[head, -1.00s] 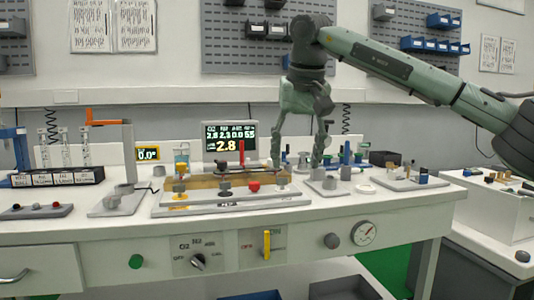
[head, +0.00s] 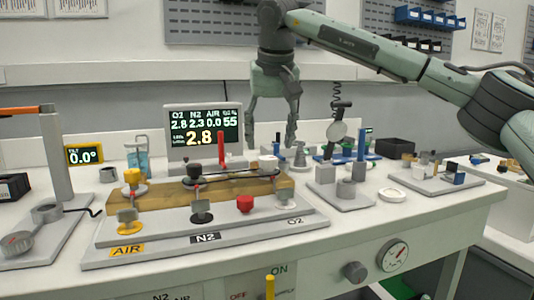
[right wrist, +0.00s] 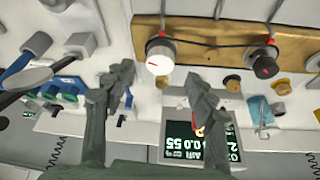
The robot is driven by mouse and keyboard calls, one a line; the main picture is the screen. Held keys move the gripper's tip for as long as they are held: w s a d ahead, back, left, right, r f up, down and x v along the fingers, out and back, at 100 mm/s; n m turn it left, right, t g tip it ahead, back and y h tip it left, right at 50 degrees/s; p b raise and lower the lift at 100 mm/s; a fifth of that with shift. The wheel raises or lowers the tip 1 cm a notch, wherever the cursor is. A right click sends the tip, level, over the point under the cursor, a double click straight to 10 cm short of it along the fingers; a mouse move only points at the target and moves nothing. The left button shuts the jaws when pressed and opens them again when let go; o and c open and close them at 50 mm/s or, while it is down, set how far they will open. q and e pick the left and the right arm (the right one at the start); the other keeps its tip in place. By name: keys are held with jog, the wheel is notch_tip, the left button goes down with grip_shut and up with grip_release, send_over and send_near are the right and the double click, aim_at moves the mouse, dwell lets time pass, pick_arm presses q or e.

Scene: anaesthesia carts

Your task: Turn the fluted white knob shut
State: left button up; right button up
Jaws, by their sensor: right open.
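The white knob (head: 268,162) with a red mark sits at the right end of the brass-coloured block (head: 150,195), behind the O2 label. In the right wrist view the white knob (right wrist: 160,55) lies ahead of the gap between my fingertips, with a small red pointer line. Its fluting is too small to make out. My right gripper (head: 270,140) is open and empty, hanging above and behind the knob, apart from it. Its two fingers also show in the right wrist view (right wrist: 160,82). My left gripper is not in view.
A black knob (head: 195,172) and a yellow knob (head: 132,177) share the block. The display (head: 203,135) reads 2.8 behind. A grey fixture (head: 345,188) stands to the right.

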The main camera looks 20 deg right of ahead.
aim_at(268, 158)
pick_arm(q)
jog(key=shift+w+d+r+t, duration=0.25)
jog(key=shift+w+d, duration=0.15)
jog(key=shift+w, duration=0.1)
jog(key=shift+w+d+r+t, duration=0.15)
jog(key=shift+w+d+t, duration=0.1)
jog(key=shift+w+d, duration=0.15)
pick_arm(e)
jog(key=shift+x, duration=2.3)
jog(key=shift+w, duration=0.1)
jog(key=shift+c, duration=0.5)
